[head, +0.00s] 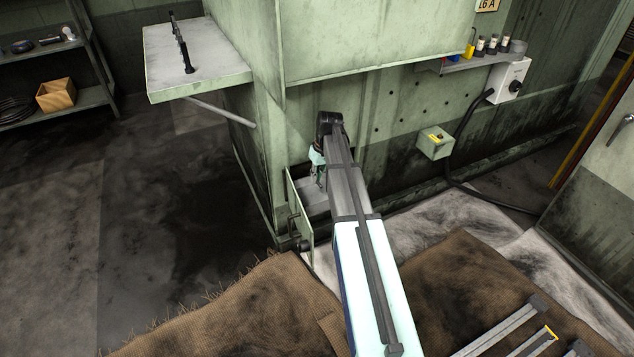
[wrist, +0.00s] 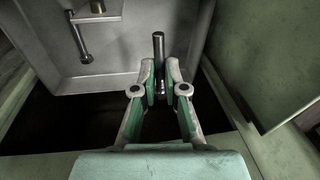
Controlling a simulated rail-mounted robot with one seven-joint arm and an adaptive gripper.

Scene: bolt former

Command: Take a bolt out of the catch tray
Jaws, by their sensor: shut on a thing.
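In the wrist view, my gripper (wrist: 160,76) is shut on a dark metal bolt (wrist: 158,48), its shank standing out beyond the fingertips. The grey catch tray (wrist: 115,84) lies beneath and around the fingertips; I cannot tell whether the held bolt still touches it. A second bolt (wrist: 80,42) lies in the tray to the left. In the head view, my gripper (head: 318,168) reaches down at the low opening of the machine, where part of the tray (head: 313,198) shows. My arm hides much of the opening, and the held bolt cannot be made out there.
A green panel with a handle (head: 299,213) stands open beside the opening; a green panel (wrist: 255,60) is close on the right in the wrist view. A side shelf (head: 215,75) holds a dark tool. A small green box (head: 435,142) sits on the machine wall. Burlap (head: 225,315) covers the floor in front.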

